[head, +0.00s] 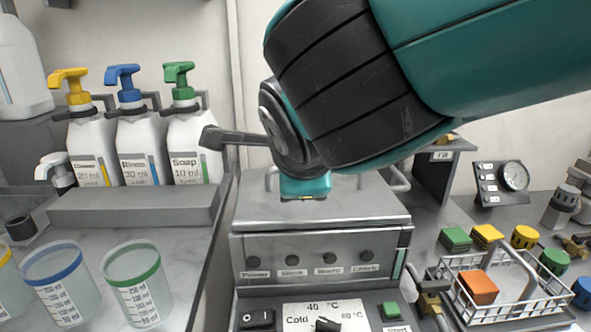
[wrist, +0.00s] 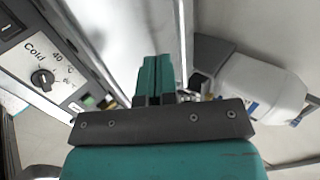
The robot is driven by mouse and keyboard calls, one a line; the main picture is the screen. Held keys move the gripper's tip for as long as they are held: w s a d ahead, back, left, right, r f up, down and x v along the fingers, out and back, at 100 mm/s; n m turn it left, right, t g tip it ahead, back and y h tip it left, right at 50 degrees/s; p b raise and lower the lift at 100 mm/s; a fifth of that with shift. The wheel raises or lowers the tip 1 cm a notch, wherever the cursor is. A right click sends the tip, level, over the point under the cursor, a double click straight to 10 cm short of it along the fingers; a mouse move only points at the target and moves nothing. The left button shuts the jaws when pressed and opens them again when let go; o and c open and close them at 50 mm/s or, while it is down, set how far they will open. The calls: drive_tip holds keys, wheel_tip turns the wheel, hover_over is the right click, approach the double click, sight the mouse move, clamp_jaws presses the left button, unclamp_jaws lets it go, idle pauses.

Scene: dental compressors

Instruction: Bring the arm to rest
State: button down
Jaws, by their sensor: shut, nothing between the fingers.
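My gripper (wrist: 157,68) shows in the wrist view as two teal fingers pressed together, with nothing between them. In the head view my teal and black arm reaches in from the upper right and hangs above the grey machine (head: 320,224). I cannot make out the fingers clearly there. The machine's control panel, with its Cold dial (wrist: 43,79), is at the left of the wrist view. The panel's dial (head: 327,325) also shows at the bottom of the head view.
Pump bottles (head: 193,145) stand on a ledge at the left, above several measuring cups (head: 136,285). At the right are a wire basket (head: 505,318) with an orange block (head: 478,287), coloured blocks, brass fittings and a gauge (head: 513,176). A white container (wrist: 262,85) shows in the wrist view.

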drive_tip(key=s+r, duration=0.3)
drive_tip(key=s, duration=0.3)
drive_tip(key=s+d+f+n+g, duration=0.1)
drive_tip(key=d+f+n+g, duration=0.4)
drive_tip(key=d+f+n, duration=0.35)
drive_tip(key=s+d+f+n+g+y, duration=0.2)
drive_tip(key=s+d+n+g+y, duration=0.3)
drive_tip(key=s+n, duration=0.75)
wheel_tip(320, 180, up, 12)
drive_tip(key=w+n+h+p, duration=0.1)
drive_tip(key=w+n+p, duration=0.1)
drive_tip(key=p, duration=1)
drive_tip(key=shift+d+r+n, duration=0.2)
drive_tip(key=shift+d+n, duration=0.15)
drive_tip(key=shift+n, duration=0.25)
